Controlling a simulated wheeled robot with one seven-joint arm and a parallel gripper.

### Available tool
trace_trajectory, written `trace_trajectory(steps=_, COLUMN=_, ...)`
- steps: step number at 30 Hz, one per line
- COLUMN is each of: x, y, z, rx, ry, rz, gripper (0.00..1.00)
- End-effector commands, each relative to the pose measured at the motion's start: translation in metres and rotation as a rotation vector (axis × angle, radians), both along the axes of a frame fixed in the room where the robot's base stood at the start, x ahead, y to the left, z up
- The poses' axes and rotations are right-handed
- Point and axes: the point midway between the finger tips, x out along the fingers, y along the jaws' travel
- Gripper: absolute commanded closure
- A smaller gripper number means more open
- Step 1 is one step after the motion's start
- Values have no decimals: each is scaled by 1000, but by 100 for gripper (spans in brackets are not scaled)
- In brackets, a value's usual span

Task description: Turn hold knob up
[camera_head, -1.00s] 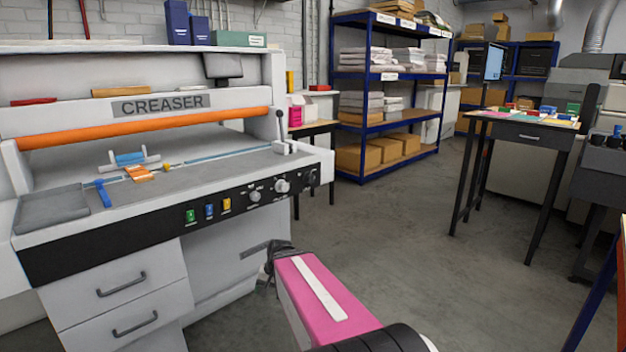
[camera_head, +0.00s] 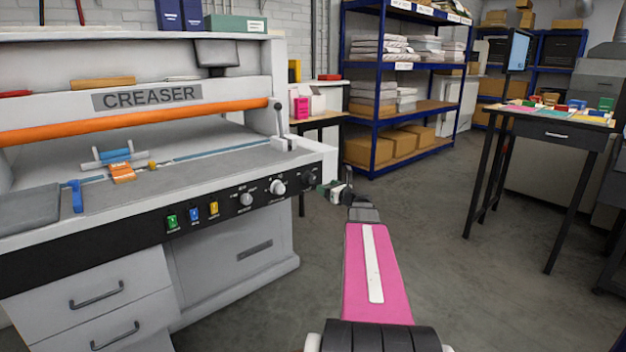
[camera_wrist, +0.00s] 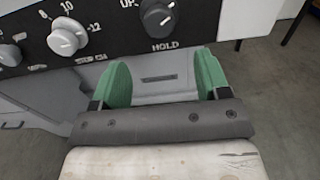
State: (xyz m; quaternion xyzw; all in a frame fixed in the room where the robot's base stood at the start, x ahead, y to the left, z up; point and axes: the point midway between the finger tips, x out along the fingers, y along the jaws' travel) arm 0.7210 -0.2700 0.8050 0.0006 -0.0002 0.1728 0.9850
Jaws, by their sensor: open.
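The hold knob (camera_wrist: 158,17) is a round dark knob at the right end of the creaser's black control panel, labelled HOLD below and partly cut off at the top of the wrist view. Lettering that looks like "UP" shows to its upper left. In the head view the hold knob (camera_head: 309,177) is small, near the panel's right end. My gripper (camera_wrist: 162,80) is open, its two green fingers apart and empty, just below the knob and not touching it. In the head view my gripper (camera_head: 330,190) is just right of the panel, its fingers partly hidden.
A light knob (camera_wrist: 67,36) with numbers sits left of the hold knob, and it also shows in the head view (camera_head: 278,187). Several coloured switches (camera_head: 194,214) are further left. A lever (camera_head: 279,120) stands above the panel. Open floor lies to the right.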

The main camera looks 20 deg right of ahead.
Motion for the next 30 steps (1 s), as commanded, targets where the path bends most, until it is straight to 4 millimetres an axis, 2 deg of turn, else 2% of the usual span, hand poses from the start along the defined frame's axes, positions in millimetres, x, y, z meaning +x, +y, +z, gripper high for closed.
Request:
trace_trajectory(steps=5, x=19, y=5, z=0, rx=4, ry=-1, rz=0, gripper=31)
trace_trajectory(steps=12, x=60, y=20, z=0, rx=0, ry=-1, rz=2, gripper=31)
trace_trajectory(steps=18, x=86, y=31, z=0, rx=-1, ry=-1, rz=1, gripper=31)
trace_trajectory(steps=24, x=99, y=36, z=0, rx=-1, ry=-1, rz=-1, gripper=31)
trace_trajectory(steps=30, x=100, y=37, z=0, rx=-2, ry=-2, rz=-1, gripper=31)
